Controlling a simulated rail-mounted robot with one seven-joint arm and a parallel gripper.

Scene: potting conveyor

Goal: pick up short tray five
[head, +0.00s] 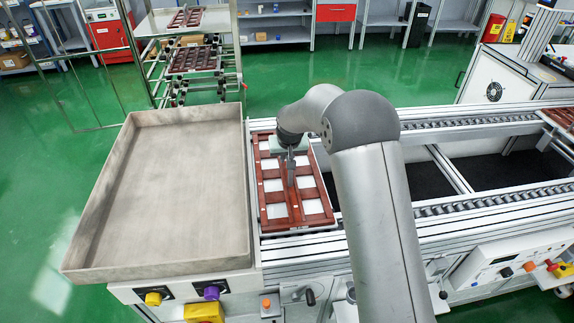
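A red-brown tray (268,213) with white rectangular cells lies at the left end of the conveyor, right of a large grey open box. My gripper (291,182) points down over the middle of this tray, near its central bar. I cannot tell whether it touches the bar, and its fingers are too small to show whether they are open or shut. Similar red-brown trays sit on the rack at the back left, one on a middle shelf (194,59) and one higher (186,18). No label shows which is short tray five.
The shallow grey box (100,262) stands empty left of the tray, its wall close to it. Conveyor rails (475,205) run to the right, where another red-brown tray (562,118) is partly visible. Switches and knobs (211,292) line the front. Green floor lies behind.

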